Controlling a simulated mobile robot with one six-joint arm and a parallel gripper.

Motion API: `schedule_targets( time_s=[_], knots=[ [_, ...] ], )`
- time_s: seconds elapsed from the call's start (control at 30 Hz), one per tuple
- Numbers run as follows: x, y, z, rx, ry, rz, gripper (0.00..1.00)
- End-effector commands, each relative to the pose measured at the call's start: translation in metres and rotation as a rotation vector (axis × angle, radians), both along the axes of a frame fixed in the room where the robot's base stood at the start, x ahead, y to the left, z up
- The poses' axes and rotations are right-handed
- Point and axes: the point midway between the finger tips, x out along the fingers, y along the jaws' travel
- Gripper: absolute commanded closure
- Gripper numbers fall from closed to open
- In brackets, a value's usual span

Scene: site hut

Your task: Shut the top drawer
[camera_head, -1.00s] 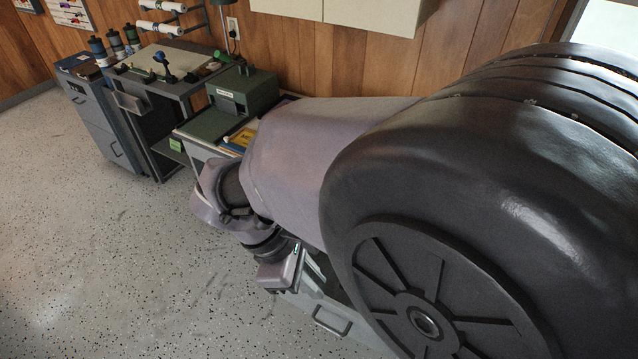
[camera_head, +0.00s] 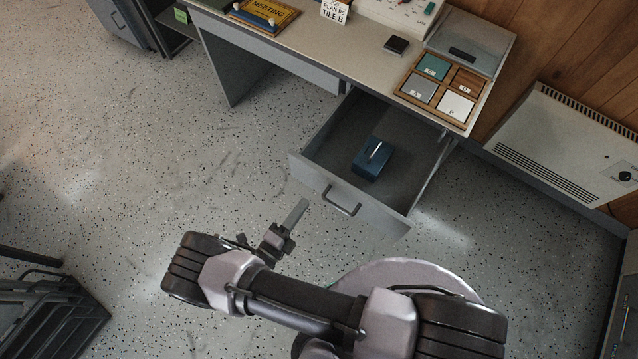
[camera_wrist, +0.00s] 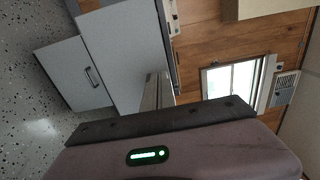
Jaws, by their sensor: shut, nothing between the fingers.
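The top drawer (camera_head: 312,172) is pulled well out from under the right part of the desk. Its grey front has a bar handle (camera_head: 342,203). A small dark blue box (camera_head: 373,158) with a light strip on top lies inside. My gripper (camera_head: 300,208) is shut and empty, in front of the drawer's left part and to the left of the handle. It looks apart from the drawer front, though the exact gap is hard to judge. In the wrist view my gripper (camera_wrist: 156,91) points at grey furniture panels, one with a dark handle (camera_wrist: 92,77).
A white wall heater (camera_head: 560,140) is at the right. A black slatted object (camera_head: 45,315) stands at lower left. Floor left of the drawer is clear.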

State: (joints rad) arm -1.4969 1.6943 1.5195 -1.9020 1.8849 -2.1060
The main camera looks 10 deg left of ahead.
Motion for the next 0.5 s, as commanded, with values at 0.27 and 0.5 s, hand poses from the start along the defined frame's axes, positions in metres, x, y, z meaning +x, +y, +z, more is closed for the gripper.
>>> schedule_targets(
  time_s=[0.27,0.5],
  knots=[
    [0.054,-0.021,-0.001,0.002,-0.001,-0.006,1.00],
    [0.075,-0.027,0.000,0.002,0.000,-0.002,1.00]
  ],
)
